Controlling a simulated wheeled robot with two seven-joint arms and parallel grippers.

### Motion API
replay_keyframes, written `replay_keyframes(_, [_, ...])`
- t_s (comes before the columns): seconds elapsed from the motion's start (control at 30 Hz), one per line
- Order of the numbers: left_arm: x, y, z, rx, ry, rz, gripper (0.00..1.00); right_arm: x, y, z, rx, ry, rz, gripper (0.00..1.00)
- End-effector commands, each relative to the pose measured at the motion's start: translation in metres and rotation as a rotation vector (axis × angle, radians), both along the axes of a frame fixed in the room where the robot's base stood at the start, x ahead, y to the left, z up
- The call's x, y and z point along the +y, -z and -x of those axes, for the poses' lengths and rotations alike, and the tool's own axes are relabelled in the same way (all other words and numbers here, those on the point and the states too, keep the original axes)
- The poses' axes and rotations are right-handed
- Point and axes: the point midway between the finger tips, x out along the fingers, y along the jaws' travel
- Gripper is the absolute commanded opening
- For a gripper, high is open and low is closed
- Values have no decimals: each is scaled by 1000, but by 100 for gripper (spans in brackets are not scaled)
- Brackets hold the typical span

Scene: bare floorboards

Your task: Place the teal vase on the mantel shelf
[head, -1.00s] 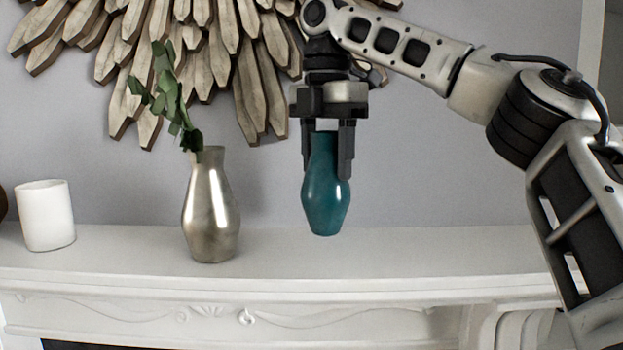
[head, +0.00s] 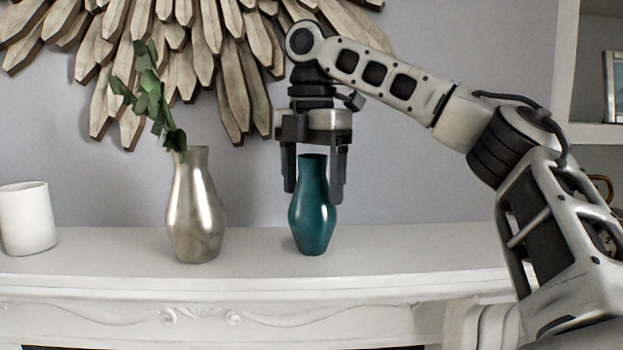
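The teal vase (head: 312,212) stands upright on the white mantel shelf (head: 400,252), right of the silver vase. My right gripper (head: 314,185) points down from above, with one finger on each side of the vase's neck. Its fingers are spread wider than the neck, and a gap shows between the left finger and the vase. The right finger overlaps the vase's edge in the picture, and I cannot tell whether it touches. My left gripper is not in view.
A silver vase (head: 195,212) with a green sprig stands to the left, and a white cup (head: 27,220) at the far left. A wooden sunburst decoration (head: 235,85) hangs on the wall above. The shelf right of the teal vase is clear.

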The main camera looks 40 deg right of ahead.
Motion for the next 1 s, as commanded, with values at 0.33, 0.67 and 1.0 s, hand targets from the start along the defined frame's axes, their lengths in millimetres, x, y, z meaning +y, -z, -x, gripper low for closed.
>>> replay_keyframes(0.33, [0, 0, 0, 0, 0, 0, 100, 1, -23, 0, -3, 2, 3, 75])
replay_keyframes(0.67, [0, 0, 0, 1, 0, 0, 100, 0, -67, 0, 2, 2, 3, 75])
replay_keyframes(1.0, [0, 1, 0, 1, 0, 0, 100, 0, -77, 0, -1, 1, 0, 75])
